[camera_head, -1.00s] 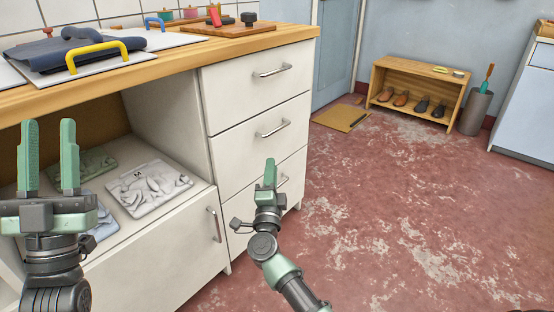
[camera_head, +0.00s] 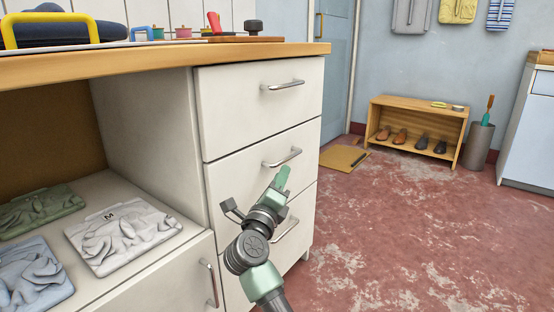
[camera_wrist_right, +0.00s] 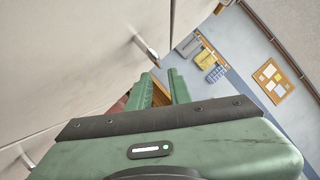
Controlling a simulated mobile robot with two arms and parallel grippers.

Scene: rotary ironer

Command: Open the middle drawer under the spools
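The middle drawer (camera_head: 226,182) is a white front in the stack of drawers under the worktop, and it looks shut. Its silver bar handle (camera_head: 282,157) is in view. My right gripper (camera_head: 283,176) is just below this handle in the head view, in front of the drawer stack; I cannot tell its exact distance from the handle. In the right wrist view its two green fingers (camera_wrist_right: 160,82) stand apart with nothing between them. A bar handle (camera_wrist_right: 147,48) shows beyond the fingertips there. Small spools (camera_head: 183,32) stand on the worktop above. My left gripper is out of view.
The top drawer (camera_head: 235,105) is shut, and the lower drawer handle (camera_head: 286,230) shows beside my right wrist. An open shelf (camera_head: 150,192) at left holds folded cloths. A shoe rack (camera_head: 418,108) stands at the back. The red floor (camera_head: 400,220) at right is clear.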

